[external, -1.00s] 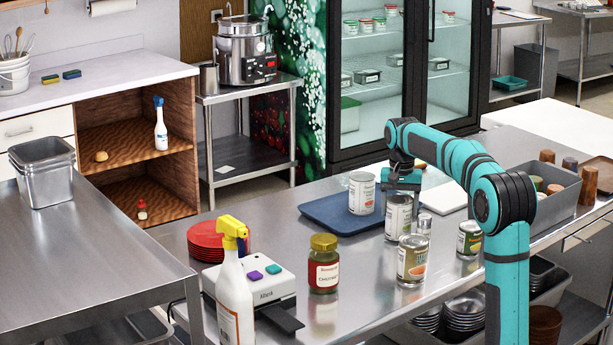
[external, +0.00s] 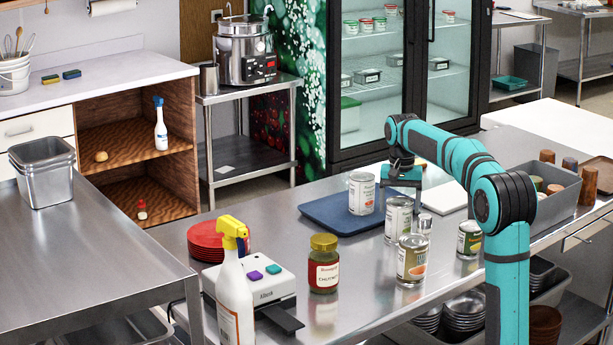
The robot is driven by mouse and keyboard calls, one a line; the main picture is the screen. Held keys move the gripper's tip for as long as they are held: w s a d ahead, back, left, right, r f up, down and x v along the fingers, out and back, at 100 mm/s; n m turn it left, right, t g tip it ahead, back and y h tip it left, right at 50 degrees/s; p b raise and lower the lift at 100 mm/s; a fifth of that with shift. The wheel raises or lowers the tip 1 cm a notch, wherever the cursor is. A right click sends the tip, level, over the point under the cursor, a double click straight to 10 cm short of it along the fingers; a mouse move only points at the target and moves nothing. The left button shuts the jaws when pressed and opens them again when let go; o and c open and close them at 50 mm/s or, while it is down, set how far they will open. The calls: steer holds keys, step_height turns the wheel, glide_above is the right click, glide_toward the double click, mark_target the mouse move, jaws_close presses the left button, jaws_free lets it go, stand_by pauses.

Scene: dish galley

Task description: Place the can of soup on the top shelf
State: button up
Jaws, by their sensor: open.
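Several labelled cans stand on the steel counter; their print is too small for me to tell which is soup. One white-labelled can (external: 361,194) stands upright on the blue tray (external: 318,211). Another white-labelled can (external: 398,219) stands at the tray's right edge, and a can with an orange picture (external: 413,260) stands nearer the camera. A green-labelled can (external: 469,239) is at the right. My gripper (external: 402,189) is open, just above and behind the second can, apparently empty. The wooden cabinet's top shelf (external: 130,155) holds a spray bottle (external: 160,124) and a small tan item (external: 101,156).
A chutney jar (external: 323,264), a yellow-topped spray bottle (external: 234,290), a white device (external: 268,279) and red plates (external: 206,241) occupy the counter's near left. A grey bin (external: 562,203) stands right. Floor separates counter and cabinet. The top shelf's middle is clear.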

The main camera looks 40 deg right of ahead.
step_height(320, 180, up, 10)
steer(key=r, duration=0.1)
steer(key=s+a+r+n+t+h, duration=0.15)
steer(key=s+a+r+t, duration=0.25)
steer(key=s+a, duration=0.45)
steer(key=s+a+n+t, duration=0.2)
steer(key=s+a+t, duration=0.2)
steer(key=s, duration=0.4)
steer(key=s+a+n+t+y, duration=0.1)
steer(key=s+a+n+t, duration=0.2)
steer(key=s+a, duration=0.4)
steer(key=s+a+n+t, duration=0.2)
steer(key=s+a+t, duration=0.4)
steer(key=s, duration=0.5)
steer(key=shift+s+a+f, duration=0.15)
steer(key=shift+s, duration=0.05)
steer(key=o, duration=0.4)
steer(key=shift+s+a+f+n+y, duration=0.1)
steer(key=shift+s+f+n+y, duration=0.15)
steer(key=shift+s, duration=0.2)
steer(key=shift+c, duration=0.2)
steer(key=shift+r, duration=0.1)
